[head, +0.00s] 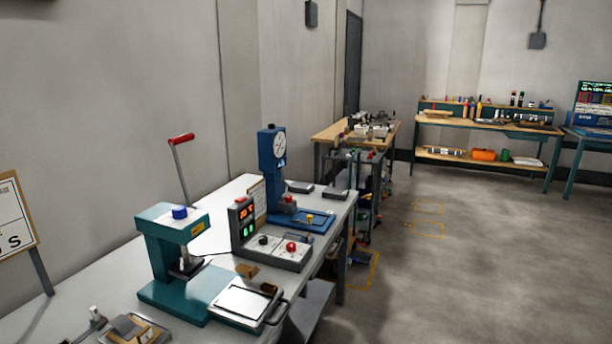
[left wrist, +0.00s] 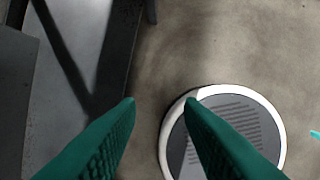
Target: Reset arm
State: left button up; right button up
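My left gripper (left wrist: 160,102) shows in the left wrist view as two green ribbed fingers. They are spread apart with nothing between them, above the floor. Neither arm shows in the head view, and my right gripper is in no view. The head view looks along a grey workbench (head: 75,310) with a teal press (head: 172,252) that has a raised red-handled lever (head: 181,139). Behind the press are a control box (head: 270,245) with a lit display and a blue gauge stand (head: 272,165).
A round grey disc with a white rim (left wrist: 243,92) lies below the left fingers, close to a dark bench frame (left wrist: 120,60). More workbenches (head: 485,125) stand at the back. The floor (head: 480,270) to the right of the near bench is clear.

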pick_arm(q)
jog(key=s+a+f+g, duration=0.1)
jog(key=s+a+f, duration=0.2)
jog(key=s+f, duration=1.5)
notch_tip(320, 180, down, 4)
jog(key=shift+s+r+g, duration=0.15)
jog(key=shift+g, duration=0.15)
jog(key=shift+a, duration=0.1)
